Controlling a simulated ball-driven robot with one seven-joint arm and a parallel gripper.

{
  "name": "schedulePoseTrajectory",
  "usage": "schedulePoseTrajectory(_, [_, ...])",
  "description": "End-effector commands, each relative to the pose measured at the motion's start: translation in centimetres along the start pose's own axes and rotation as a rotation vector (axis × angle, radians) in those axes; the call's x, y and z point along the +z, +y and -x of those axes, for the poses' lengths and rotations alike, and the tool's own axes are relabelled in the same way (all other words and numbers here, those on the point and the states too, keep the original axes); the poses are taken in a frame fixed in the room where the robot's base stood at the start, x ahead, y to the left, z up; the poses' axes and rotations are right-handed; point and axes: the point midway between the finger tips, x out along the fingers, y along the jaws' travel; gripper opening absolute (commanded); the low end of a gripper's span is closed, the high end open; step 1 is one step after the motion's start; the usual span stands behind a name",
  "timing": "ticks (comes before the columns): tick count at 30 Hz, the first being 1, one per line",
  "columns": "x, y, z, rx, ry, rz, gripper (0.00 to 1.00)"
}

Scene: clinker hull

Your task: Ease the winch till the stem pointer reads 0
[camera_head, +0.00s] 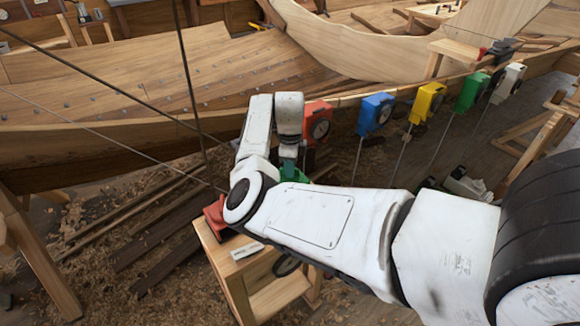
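My white arm crosses from the right, and its wrist hangs down beside the hull. A red block (214,217) sits on a wooden stand (222,252), partly behind my elbow. No winch is clearly recognisable. I cannot tell which is the stem pointer, and no readings are legible.
The planked wooden hull (130,90) fills the back. Dark cables (187,70) cross the left side. Thin rods (357,160) run down from the dial boxes. Planks (160,240) and shavings cover the floor at left. A wooden trestle (540,130) stands at right.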

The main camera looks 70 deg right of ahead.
Motion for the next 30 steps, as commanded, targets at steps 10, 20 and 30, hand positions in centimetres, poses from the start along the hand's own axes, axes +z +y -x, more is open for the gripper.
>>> schedulePoseTrajectory(10, [0.01, 0.01, 0.03, 0.000, 0.000, 0.000, 0.00])
schedulePoseTrajectory(20, [0.00, 0.02, 0.10, 0.001, 0.001, 0.037, 0.00])
schedulePoseTrajectory(30, [-0.07, -0.01, 0.28, 0.001, 0.003, 0.254, 0.00])
